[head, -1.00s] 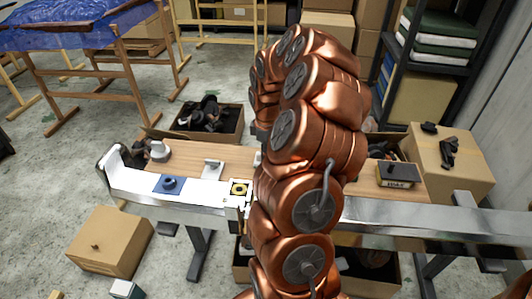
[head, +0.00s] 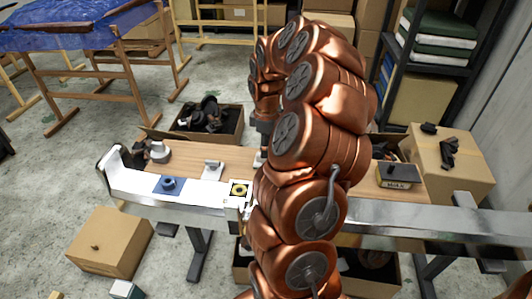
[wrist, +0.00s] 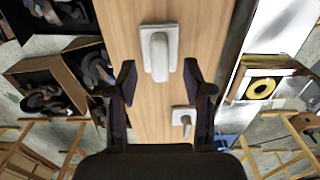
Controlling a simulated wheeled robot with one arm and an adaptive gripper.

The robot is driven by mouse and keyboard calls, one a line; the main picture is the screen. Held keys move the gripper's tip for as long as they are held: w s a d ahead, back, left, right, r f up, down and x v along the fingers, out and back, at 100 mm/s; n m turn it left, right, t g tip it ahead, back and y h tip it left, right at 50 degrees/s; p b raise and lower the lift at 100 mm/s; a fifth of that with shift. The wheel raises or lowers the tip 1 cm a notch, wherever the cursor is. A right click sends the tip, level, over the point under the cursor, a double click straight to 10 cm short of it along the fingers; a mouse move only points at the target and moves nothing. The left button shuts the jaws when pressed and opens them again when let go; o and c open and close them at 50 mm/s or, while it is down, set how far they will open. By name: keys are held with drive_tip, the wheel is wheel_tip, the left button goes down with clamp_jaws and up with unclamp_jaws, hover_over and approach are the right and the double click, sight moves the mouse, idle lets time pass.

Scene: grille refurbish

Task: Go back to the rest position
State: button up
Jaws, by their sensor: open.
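My gripper (wrist: 158,88) is open and empty in the wrist view, its two dark fingers spread above the wooden bench top (wrist: 136,18). A light grey fitting with a raised lever (wrist: 160,52) lies on the wood just beyond the fingertips, apart from them. A smaller grey fitting (wrist: 184,118) lies closer to the right finger. In the head view my copper arm bends over the bench and mostly hides the gripper.
Open boxes with dark parts (head: 208,120) stand behind the bench. A labelled block (head: 398,176) sits at right.

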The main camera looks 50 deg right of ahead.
wheel_tip(320, 180, up, 8)
drive_tip(key=shift+r, duration=0.2)
drive_tip(key=s+a+r+m, duration=0.1)
drive_tip(key=s+a, duration=0.1)
drive_tip(key=a, duration=0.9)
drive_tip(key=s+a+r, duration=0.2)
drive_tip(key=a, duration=0.8)
drive_tip(key=s+a+f+m+g, duration=0.1)
drive_tip(key=s+a+f+m, duration=0.15)
drive_tip(key=s+a, duration=0.5)
drive_tip(key=s+a+f+m+g, duration=0.15)
drive_tip(key=s+a+m, duration=0.25)
drive_tip(key=s, duration=0.6)
wheel_tip(320, 180, up, 23)
drive_tip(key=s+p, duration=0.2)
drive_tip(key=p, duration=2)
drive_tip(key=shift+a+r+t+p, duration=0.15)
drive_tip(key=shift+r+t+p, duration=0.05)
drive_tip(key=shift+t+p, duration=0.15)
drive_tip(key=shift+n, duration=0.25)
